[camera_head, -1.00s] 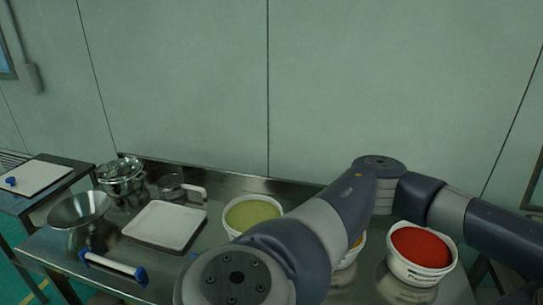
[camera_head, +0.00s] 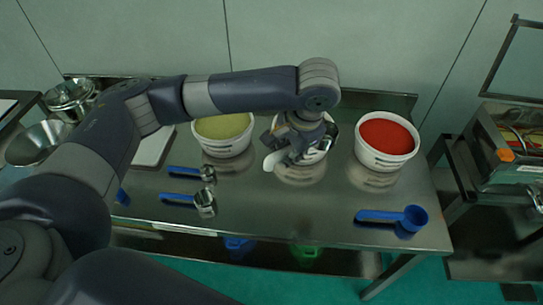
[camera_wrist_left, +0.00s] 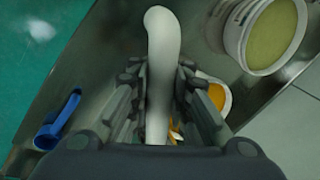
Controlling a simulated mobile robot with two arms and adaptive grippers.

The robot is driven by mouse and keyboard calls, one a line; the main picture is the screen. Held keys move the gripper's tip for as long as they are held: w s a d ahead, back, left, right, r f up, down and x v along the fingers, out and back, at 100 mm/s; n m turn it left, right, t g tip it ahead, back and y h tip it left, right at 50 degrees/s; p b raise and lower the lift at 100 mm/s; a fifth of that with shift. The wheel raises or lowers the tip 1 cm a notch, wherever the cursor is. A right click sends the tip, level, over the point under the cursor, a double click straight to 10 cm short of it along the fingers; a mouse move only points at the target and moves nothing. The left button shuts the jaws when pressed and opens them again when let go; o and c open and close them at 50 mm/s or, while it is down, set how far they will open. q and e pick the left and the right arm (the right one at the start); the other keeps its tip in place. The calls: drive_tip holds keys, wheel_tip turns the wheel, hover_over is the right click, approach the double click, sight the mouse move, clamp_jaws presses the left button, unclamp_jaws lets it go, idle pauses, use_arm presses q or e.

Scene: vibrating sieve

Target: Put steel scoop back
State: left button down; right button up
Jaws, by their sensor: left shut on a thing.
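My left gripper (camera_head: 290,148) is over the third tub (camera_head: 322,154), the one between the green and red tubs. It is shut on a pale, curved handle (camera_head: 273,161), which also runs between the fingers in the left wrist view (camera_wrist_left: 160,70). The handle's other end, with any scoop bowl, is hidden by the gripper. Orange contents (camera_wrist_left: 216,96) show beside the fingers. Two steel scoops with blue handles lie on the table, one further back (camera_head: 186,170) and one nearer (camera_head: 182,198). My right gripper is not in view.
A tub of yellow-green powder (camera_head: 222,148) stands left of the gripper and a tub of red powder (camera_head: 387,158) right of it. A blue scoop (camera_head: 398,218) lies at the front right. Steel bowls (camera_head: 38,143) stand far left. The front middle of the table is clear.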

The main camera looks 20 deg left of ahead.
use_arm(q)
drive_tip(key=w+d+f+m+t+h+p, duration=0.1)
drive_tip(key=w+f+m+h+p, duration=0.2)
drive_tip(key=m, duration=0.4)
drive_tip(key=m+h+p, duration=0.2)
drive_tip(key=m, duration=1.1)
hover_over(281, 186)
wheel_tip(281, 186, down, 13)
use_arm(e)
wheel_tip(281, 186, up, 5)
use_arm(q)
drive_tip(key=shift+s+a+f+g, duration=0.15)
drive_tip(key=shift+s+a+g, duration=0.05)
drive_tip(key=shift+a+g, duration=0.1)
wheel_tip(281, 186, down, 6)
drive_tip(key=b, duration=0.5)
drive_tip(key=shift+b, duration=0.4)
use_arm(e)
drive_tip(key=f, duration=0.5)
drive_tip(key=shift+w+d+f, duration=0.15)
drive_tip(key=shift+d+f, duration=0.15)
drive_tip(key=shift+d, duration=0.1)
use_arm(q)
drive_tip(key=shift+f, duration=0.3)
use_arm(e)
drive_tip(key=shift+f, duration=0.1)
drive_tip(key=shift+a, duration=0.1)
use_arm(q)
drive_tip(key=c, duration=1.4)
unclamp_jaws()
